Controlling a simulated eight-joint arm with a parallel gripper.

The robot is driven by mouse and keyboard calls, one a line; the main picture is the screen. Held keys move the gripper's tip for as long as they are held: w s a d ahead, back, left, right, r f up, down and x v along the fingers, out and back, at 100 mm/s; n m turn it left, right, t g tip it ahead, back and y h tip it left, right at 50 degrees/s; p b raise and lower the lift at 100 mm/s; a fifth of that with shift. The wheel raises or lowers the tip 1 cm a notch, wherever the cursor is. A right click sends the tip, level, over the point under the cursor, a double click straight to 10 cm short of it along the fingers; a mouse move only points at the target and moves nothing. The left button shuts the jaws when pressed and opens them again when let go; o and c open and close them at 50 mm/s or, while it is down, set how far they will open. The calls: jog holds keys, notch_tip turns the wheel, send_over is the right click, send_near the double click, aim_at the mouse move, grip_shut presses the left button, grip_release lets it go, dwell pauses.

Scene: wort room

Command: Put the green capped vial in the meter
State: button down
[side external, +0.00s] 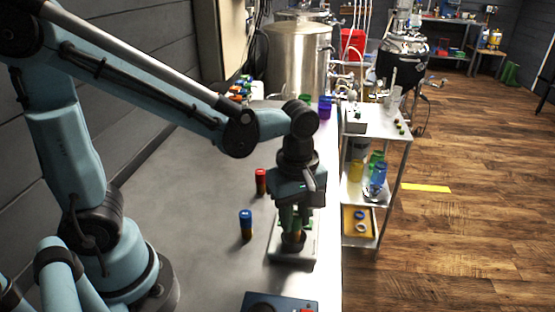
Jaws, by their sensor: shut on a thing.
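My gripper (293,222) points straight down and is shut on a vial. Its fingers hide most of the vial; an amber-brown part shows low between them, and green shows around the fingers. I take it for the green capped vial, but the cap is not clear. The gripper is right over a pale grey stand (280,256) on the bench; whether the vial touches it cannot be told. A dark blue box (268,301) with a red spot is cut off at the bottom edge. Which of these is the meter is not clear.
A blue capped vial (246,225) and a red capped vial (261,182) stand upright left of the gripper. Bench (190,205) is clear farther left. Several coloured items and a steel tank (298,62) are at the back. A shelved cart (375,150) stands at the right.

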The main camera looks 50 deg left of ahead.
aim_at(295, 214)
jog(key=shift+f, duration=0.25)
jog(key=shift+f, duration=0.1)
jog(key=shift+f, duration=0.25)
jog(key=c, duration=0.9)
grip_release()
jog(key=shift+o, duration=0.2)
jog(key=shift+r, duration=0.1)
notch_tip(295, 214, up, 12)
jog(key=s+a+f+m+t, duration=0.1)
jog(key=a+f+m+t, duration=0.4)
jog(key=m, duration=1)
jog(key=shift+a+m+t, duration=0.4)
jog(key=shift+a+t, duration=0.7)
jog(key=shift+a, duration=0.4)
